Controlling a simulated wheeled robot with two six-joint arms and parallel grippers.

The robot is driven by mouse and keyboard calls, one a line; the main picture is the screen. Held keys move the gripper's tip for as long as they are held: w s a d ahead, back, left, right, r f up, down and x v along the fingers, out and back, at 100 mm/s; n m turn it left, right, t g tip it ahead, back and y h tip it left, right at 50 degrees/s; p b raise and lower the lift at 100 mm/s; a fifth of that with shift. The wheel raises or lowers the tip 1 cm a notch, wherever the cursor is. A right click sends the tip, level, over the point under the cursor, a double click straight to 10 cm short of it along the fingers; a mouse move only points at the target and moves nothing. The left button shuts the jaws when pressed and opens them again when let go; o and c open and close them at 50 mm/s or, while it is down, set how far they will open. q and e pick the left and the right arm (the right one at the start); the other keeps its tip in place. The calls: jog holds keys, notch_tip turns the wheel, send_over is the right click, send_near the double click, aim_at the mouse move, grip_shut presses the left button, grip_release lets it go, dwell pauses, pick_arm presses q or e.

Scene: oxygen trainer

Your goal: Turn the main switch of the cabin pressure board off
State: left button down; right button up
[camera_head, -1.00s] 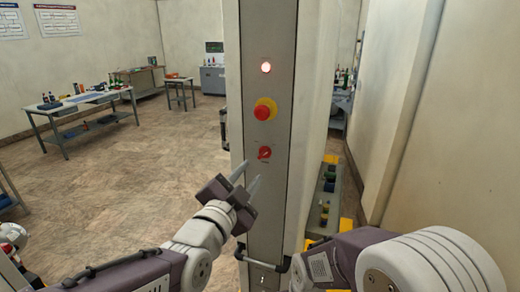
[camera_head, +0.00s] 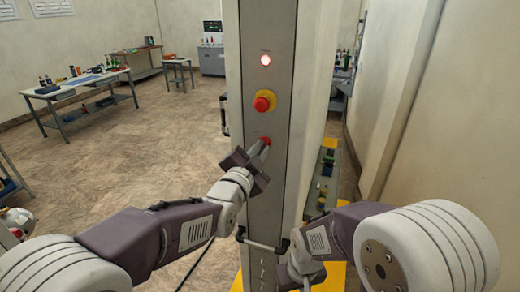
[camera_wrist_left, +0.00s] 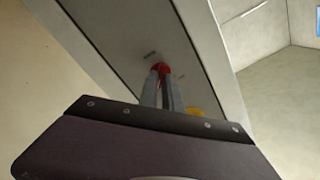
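The board is a tall grey panel (camera_head: 268,195) on the end of a pale cabinet. Its red rotary switch (camera_head: 266,140) sits below a red push button on a yellow collar (camera_head: 264,101). My left gripper (camera_head: 263,148) is at the switch, with its fingers closed in on the red knob. In the left wrist view the two fingertips (camera_wrist_left: 160,80) are close together with the red knob (camera_wrist_left: 161,68) between and just beyond them. The fingers partly hide the knob, so its pointing direction cannot be read. My right wrist is low, right of the panel; its fingers cannot be made out.
A round lamp (camera_head: 265,60) at the panel's top glows. A black handle (camera_head: 262,243) sticks out low on the panel. A low bench with coloured items (camera_head: 322,185) stands right of the cabinet. Worktables (camera_head: 85,85) are far left, with open floor between.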

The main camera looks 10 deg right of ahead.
pick_arm(q)
jog(key=shift+w+a+n+b, duration=0.1)
jog(key=shift+a+n+b, duration=0.05)
jog(key=shift+n+b, duration=7.85)
jog(key=shift+n+p, duration=0.85)
jog(key=shift+n, duration=0.25)
jog(key=c, duration=1.5)
grip_release()
jog(key=v, duration=0.9)
